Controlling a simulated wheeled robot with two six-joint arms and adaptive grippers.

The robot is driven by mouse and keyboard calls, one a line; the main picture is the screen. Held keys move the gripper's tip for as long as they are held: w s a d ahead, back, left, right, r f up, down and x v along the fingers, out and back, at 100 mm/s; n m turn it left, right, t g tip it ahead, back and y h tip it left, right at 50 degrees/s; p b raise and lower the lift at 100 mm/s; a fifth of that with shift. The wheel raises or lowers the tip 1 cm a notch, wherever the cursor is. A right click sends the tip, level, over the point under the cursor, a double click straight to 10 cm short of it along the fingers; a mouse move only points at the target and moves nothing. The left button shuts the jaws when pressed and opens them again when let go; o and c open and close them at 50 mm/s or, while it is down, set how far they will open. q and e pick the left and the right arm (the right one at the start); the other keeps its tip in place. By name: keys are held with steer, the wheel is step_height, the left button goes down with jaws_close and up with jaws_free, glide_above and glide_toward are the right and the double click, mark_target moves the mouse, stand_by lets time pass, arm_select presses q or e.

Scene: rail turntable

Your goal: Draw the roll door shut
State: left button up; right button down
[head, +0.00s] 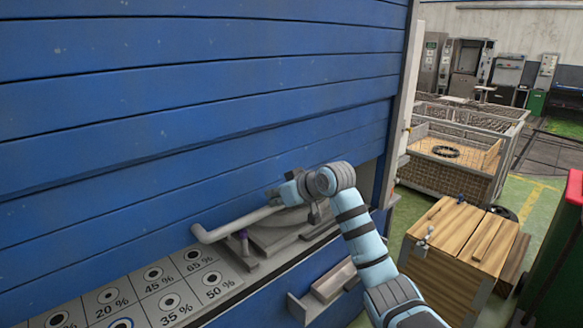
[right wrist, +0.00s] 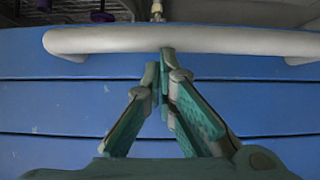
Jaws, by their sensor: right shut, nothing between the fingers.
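The blue slatted roll door (head: 200,100) fills the left of the head view and also shows in the right wrist view (right wrist: 60,110). Its lower edge hangs above a grey ledge, with a gap between them. A pale grey bar handle (head: 235,227) is fixed low on the door; it crosses the right wrist view (right wrist: 240,41). My right gripper (head: 283,193) is at the right part of the handle. In the right wrist view its fingertips (right wrist: 166,68) are together and empty, at the bar's edge; I cannot tell if they touch it. My left gripper is out of view.
A panel with percent labels (head: 130,304) and a grey ledge (head: 262,268) with a turntable-like base (head: 280,232) lie below the door. A small grey tray (head: 318,297) juts out lower. A wooden crate (head: 455,260) and a mesh bin (head: 450,165) stand at right.

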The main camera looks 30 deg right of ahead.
step_height(320, 180, down, 29)
steer(key=b, duration=1)
steer(key=shift+r, duration=0.15)
steer(key=shift+s, duration=0.15)
